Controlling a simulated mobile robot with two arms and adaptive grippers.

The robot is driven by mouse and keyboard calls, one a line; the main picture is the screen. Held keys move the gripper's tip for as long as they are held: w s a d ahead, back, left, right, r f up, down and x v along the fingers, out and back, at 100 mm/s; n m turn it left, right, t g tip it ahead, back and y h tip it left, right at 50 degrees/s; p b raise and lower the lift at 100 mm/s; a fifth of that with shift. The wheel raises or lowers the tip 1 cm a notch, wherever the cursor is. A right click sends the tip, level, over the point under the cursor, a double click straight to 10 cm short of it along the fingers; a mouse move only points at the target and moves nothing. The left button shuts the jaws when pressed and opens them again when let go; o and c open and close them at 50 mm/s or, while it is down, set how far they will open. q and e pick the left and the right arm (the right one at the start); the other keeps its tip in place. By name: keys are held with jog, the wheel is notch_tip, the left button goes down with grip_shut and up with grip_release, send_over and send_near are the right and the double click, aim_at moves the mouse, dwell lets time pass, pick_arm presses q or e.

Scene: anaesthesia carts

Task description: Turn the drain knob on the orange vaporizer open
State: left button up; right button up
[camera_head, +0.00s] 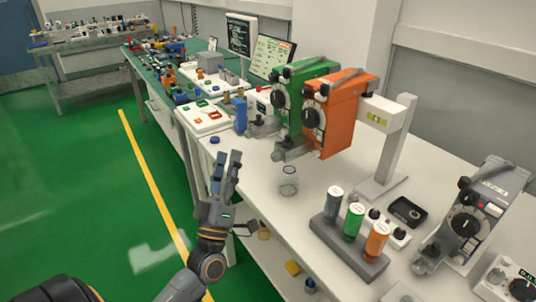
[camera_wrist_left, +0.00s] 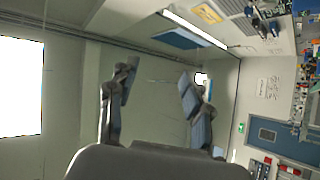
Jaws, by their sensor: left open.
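The orange vaporizer (camera_head: 343,112) hangs on a white stand above the bench, beside the green vaporizer (camera_head: 296,88). It has a dark round dial (camera_head: 313,117) on its front and a grey block (camera_head: 293,148) low at its front left. I cannot make out the drain knob for certain at this size. My left gripper (camera_head: 228,165) points up at the bench's front edge, left of the vaporizers and apart from them. In the left wrist view its two fingers (camera_wrist_left: 158,78) are spread with nothing between them. My right gripper is not in view.
A small glass jar (camera_head: 289,182) stands below the orange vaporizer. A grey rack (camera_head: 347,248) holds coloured bottles nearer me. A grey vaporizer (camera_head: 474,217) stands at right. Several small parts crowd the green bench top behind. The green floor (camera_head: 100,190) at left is clear.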

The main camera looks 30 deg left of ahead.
pick_arm(q)
notch_tip(320, 180, up, 2)
jog(key=s+d+m+t+h+p, duration=0.1)
jog(key=m+t+h, duration=0.1)
jog(key=m+h, duration=1)
jog(key=n+g+h+p, duration=0.4)
jog(key=n+g, duration=0.6)
jog(key=n, duration=2.3)
send_near(273, 158)
jog(key=p+x, duration=0.1)
jog(key=x, duration=0.2)
jog(key=p+x, duration=0.2)
jog(key=x, duration=0.2)
jog(key=shift+r, duration=0.25)
jog(key=shift+w+d+f, duration=0.15)
jog(key=shift+w+d, duration=0.15)
jog(key=shift+w, duration=0.4)
grip_shut()
